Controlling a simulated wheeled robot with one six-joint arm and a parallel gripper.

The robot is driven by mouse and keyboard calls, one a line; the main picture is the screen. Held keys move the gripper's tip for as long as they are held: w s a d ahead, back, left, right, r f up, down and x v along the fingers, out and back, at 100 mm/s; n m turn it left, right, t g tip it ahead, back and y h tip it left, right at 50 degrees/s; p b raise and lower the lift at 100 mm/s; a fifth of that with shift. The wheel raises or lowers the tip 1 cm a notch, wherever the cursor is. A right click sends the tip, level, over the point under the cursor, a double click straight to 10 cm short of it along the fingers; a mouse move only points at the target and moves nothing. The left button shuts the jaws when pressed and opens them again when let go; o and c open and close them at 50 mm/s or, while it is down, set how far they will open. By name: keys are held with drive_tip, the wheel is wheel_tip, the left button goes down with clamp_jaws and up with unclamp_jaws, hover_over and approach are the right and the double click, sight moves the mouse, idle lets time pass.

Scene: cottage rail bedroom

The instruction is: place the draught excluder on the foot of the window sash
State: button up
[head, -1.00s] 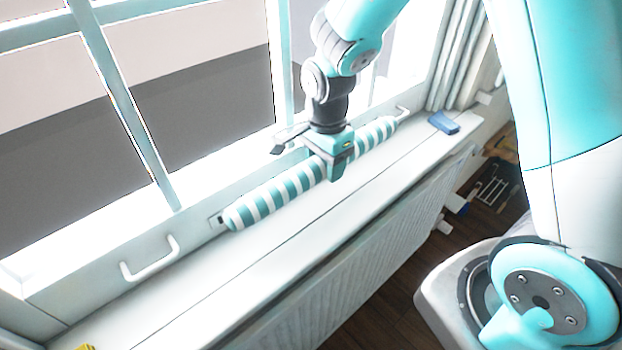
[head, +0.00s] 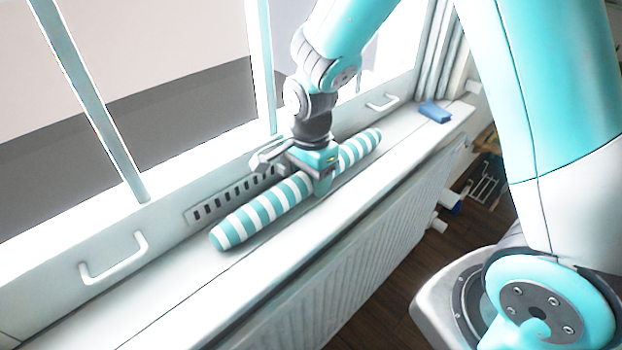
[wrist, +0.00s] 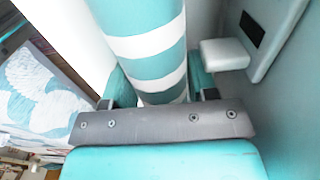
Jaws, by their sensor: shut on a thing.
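The draught excluder (head: 265,212) is a long teal-and-white striped roll, lying lengthwise along the window sill. My gripper (head: 322,186) is shut around it near its middle; the roll also runs between the fingers in the wrist view (wrist: 145,47). The foot of the window sash (head: 165,222) is the pale bottom rail behind the roll, with a slotted vent strip (head: 235,196) showing. A gap shows between the roll's left part and the rail. I cannot tell whether the roll touches the sill. The rail behind my gripper is partly hidden.
White pull handles (head: 115,262) stick out from the rail at left and right. A blue block (head: 435,111) lies at the sill's right end. A ribbed radiator (head: 350,250) is below the sill (head: 180,305). The sill's left part is clear.

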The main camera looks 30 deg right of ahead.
drive_tip(key=shift+f, duration=0.15)
drive_tip(key=o, duration=1.2)
drive_tip(key=shift+c, duration=0.2)
wheel_tip(320, 180, up, 12)
drive_tip(key=shift+r+p, duration=0.1)
drive_tip(key=shift+p, duration=0.2)
drive_tip(key=s+a+r+n+y, duration=0.2)
drive_tip(key=s+a+n, duration=0.1)
drive_tip(key=s+n, duration=0.6)
drive_tip(key=s+a+r+n+y, duration=0.2)
drive_tip(key=s+a+r+n, duration=0.1)
drive_tip(key=s+n, duration=0.7)
drive_tip(key=n, duration=0.2)
drive_tip(key=shift+a+r+n, duration=0.25)
drive_tip(key=shift+r+n, duration=0.05)
drive_tip(key=shift+s, duration=0.1)
drive_tip(key=shift+r+p, duration=0.65)
